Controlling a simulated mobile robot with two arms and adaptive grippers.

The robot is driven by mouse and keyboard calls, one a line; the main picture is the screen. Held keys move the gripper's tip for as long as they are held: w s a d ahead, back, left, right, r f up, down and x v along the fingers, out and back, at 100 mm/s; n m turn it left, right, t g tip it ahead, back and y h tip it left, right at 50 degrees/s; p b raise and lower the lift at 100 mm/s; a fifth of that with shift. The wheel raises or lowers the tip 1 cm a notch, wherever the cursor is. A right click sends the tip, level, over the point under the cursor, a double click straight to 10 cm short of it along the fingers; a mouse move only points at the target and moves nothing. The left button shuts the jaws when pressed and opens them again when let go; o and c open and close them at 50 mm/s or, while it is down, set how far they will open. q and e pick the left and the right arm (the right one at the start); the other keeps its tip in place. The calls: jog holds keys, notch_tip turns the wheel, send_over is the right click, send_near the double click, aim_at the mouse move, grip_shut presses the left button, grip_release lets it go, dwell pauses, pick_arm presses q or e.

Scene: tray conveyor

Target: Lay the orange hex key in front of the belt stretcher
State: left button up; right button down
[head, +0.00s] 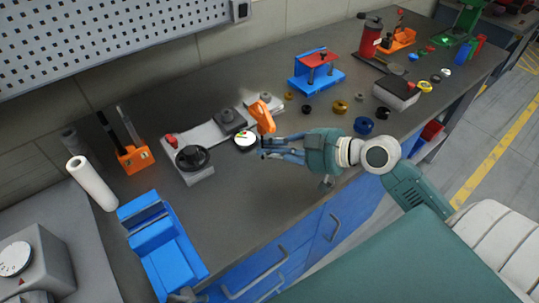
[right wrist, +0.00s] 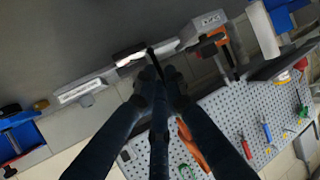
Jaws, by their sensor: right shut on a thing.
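My right gripper (head: 264,147) is shut on the orange hex key (head: 262,116) and holds it over the bench. The key's orange handle points up and back from the fingertips; it also shows partly behind a finger in the right wrist view (right wrist: 194,148). A thin dark shaft stands out past the fingertips there. A long grey device with a black handwheel (head: 193,157) lies just behind and left of the gripper. It may be the belt stretcher; I cannot tell for certain. My left gripper is not in view.
A round dial (head: 244,141) sits beside the fingertips. A blue vise (head: 165,252) and an orange tool block (head: 135,158) stand at the left. A blue and red fixture (head: 317,72) and several small rings lie right. The bench front (head: 245,205) is clear.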

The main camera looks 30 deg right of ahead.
notch_tip(320, 180, down, 3)
jog(key=shift+r, duration=0.15)
jog(key=shift+f, duration=0.2)
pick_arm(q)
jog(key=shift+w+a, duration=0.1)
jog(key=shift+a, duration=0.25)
pick_arm(e)
jog(key=shift+f, duration=0.2)
jog(key=c, duration=1.8)
grip_release()
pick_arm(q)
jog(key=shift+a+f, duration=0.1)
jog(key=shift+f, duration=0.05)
pick_arm(e)
jog(key=shift+r, duration=0.1)
